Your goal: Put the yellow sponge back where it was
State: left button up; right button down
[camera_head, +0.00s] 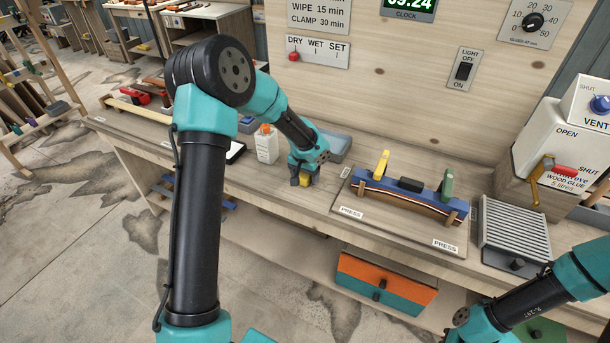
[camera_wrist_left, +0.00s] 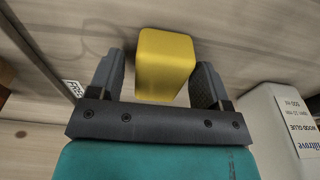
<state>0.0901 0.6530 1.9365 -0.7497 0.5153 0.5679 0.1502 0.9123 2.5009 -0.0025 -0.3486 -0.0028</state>
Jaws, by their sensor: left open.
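The yellow sponge (camera_head: 305,180) is a small block at the bench top, below my left gripper (camera_head: 304,176). In the left wrist view the sponge (camera_wrist_left: 165,64) lies between the two fingers of my left gripper (camera_wrist_left: 158,84). The fingers are open, with a gap on the left side and a narrower one on the right. Whether the sponge touches the bench is hard to tell. My right gripper does not show; only part of my right arm is at lower right.
A white glue bottle (camera_head: 267,144) stands close to the left of the gripper. A grey-blue tray (camera_head: 336,147) is behind it. The press board (camera_head: 360,210) with a clamped blue curved piece (camera_head: 380,189) is on the right. A ribbed grey unit (camera_head: 514,232) stands farther right.

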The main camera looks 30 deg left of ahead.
aim_at(303, 175)
pick_arm(q)
notch_tip(303, 175, up, 12)
jog(key=s, duration=0.1)
jog(key=shift+s, duration=0.25)
jog(key=shift+f, duration=0.1)
dwell(0.5)
